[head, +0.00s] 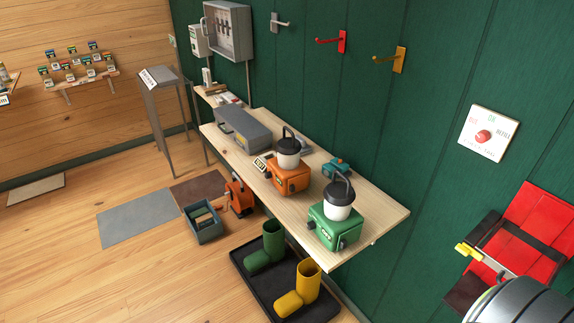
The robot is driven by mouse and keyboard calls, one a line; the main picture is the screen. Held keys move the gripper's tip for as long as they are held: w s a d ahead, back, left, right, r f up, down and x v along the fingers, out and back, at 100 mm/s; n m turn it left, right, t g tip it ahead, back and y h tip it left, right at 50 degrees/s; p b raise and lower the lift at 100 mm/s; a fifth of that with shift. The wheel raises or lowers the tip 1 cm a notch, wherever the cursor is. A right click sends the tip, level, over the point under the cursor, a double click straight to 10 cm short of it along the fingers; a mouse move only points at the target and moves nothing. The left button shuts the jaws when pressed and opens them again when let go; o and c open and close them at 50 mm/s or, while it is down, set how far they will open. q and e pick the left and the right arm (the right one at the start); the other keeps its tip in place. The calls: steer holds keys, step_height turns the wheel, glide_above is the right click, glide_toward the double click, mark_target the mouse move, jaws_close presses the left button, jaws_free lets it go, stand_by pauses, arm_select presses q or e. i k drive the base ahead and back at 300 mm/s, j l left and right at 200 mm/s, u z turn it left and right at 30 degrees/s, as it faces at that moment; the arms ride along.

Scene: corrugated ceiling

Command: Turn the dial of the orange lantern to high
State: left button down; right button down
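The orange lantern (291,180) stands upright on the narrow wooden wall shelf (377,218), near its middle. It has a boxy orange base, a pale globe and a black top with a handle. Dark details show on its base, but the dial's setting is too small to read. A green lantern (335,226) of the same shape stands nearer on the shelf, to the right. Neither of my grippers is in view, and nothing touches the orange lantern.
A grey case (243,130) lies left of the orange lantern, with a small tagged item (261,164) between. A teal object (335,167) sits behind. Boots stand in a black tray (256,290) below. A red folding seat (520,235) is at right.

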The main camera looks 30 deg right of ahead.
mark_target(288, 164)
steer(key=i, duration=0.5)
steer(key=i+z, duration=0.1)
steer(key=z, duration=0.3)
steer(key=i+z, duration=0.15)
steer(key=z, duration=0.2)
steer(key=i+z, duration=0.1)
steer(key=z, duration=0.3)
